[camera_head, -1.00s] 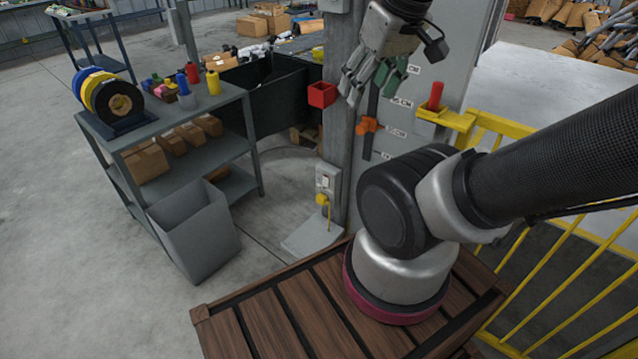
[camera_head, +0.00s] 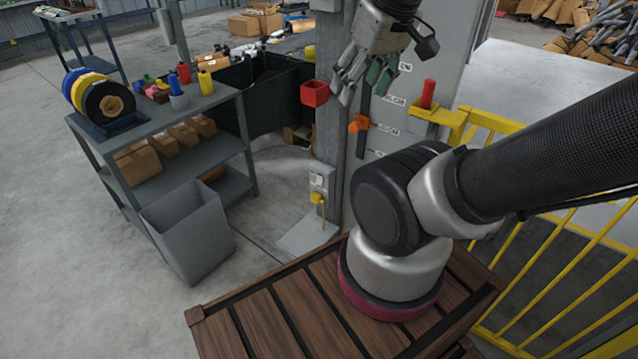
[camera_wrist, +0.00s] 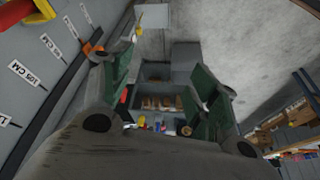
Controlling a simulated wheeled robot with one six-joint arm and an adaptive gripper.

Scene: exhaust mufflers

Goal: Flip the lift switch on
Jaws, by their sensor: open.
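A small pale box with a yellow part (camera_head: 318,190) is fixed low on the grey post, above a light floor plate; I cannot tell for certain that it is the lift switch or how it is set. An orange piece (camera_head: 359,124) sits on a dark vertical strip beside CM labels; it also shows in the wrist view (camera_wrist: 93,48). My gripper (camera_head: 362,88) is open and empty, high in front of the post and labelled panel. Its green-padded fingers are spread apart in the wrist view (camera_wrist: 168,80). It appears above the pale box and touches nothing that I can see.
A red open bin (camera_head: 315,93) is on the post. A red cylinder (camera_head: 427,94) stands in a yellow holder. A grey shelf (camera_head: 215,98) with spools and boxes and a grey waste bin (camera_head: 190,235) stand left. Yellow railing (camera_head: 530,275) is at right. Floor between shelf and post is partly clear.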

